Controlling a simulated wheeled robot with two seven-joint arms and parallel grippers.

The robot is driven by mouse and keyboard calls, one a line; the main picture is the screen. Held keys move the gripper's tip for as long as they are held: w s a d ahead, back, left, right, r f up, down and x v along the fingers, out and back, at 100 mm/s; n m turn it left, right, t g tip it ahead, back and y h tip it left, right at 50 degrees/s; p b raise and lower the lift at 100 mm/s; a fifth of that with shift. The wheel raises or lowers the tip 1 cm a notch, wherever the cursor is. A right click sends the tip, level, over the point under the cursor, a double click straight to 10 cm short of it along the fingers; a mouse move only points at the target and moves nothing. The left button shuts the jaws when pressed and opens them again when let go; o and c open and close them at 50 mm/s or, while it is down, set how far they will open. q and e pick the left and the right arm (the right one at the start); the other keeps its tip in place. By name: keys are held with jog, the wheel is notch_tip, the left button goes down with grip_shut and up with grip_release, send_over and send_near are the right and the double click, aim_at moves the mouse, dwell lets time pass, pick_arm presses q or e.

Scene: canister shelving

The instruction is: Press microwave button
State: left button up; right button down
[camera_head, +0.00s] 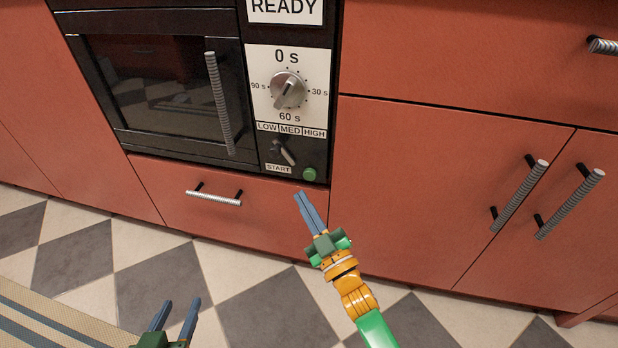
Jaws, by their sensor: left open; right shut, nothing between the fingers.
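The black microwave (160,95) is built into the red cabinets at the upper left, with its door closed. Its control panel has a round dial (288,90), a small lever (283,151) under the LOW/MED/HIGH labels, and a green round button (309,174) to the right of the START label. My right gripper (299,193) is shut and empty, its fingertips pointing up just below and left of the green button in the picture. It looks close, but I cannot tell the depth gap. My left gripper (181,302) is open and empty at the bottom, over the floor.
A drawer with a metal handle (214,198) is under the microwave. Cabinet doors with bar handles (520,194) are at the right, and a drawer handle (603,46) is at the upper right. A striped rug (50,325) lies at the lower left on the checkered floor.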

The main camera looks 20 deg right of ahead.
aim_at(304, 174)
pick_arm(q)
notch_tip(304, 174, up, 6)
jog(key=w+d+t+h, duration=0.1)
jog(key=w+t, duration=0.1)
jog(key=t, duration=0.1)
jog(key=shift+w+d+t+b, duration=0.15)
jog(key=shift+w+t+b, duration=0.05)
jog(key=shift+t+b, duration=0.2)
pick_arm(e)
jog(key=shift+w+d, duration=0.5)
jog(key=shift+w, duration=0.2)
jog(key=shift+w+d, duration=0.45)
jog(key=shift+w, duration=0.2)
pick_arm(q)
jog(key=shift+r, duration=0.1)
pick_arm(e)
jog(key=shift+w, duration=0.15)
jog(key=shift+w+d, duration=0.2)
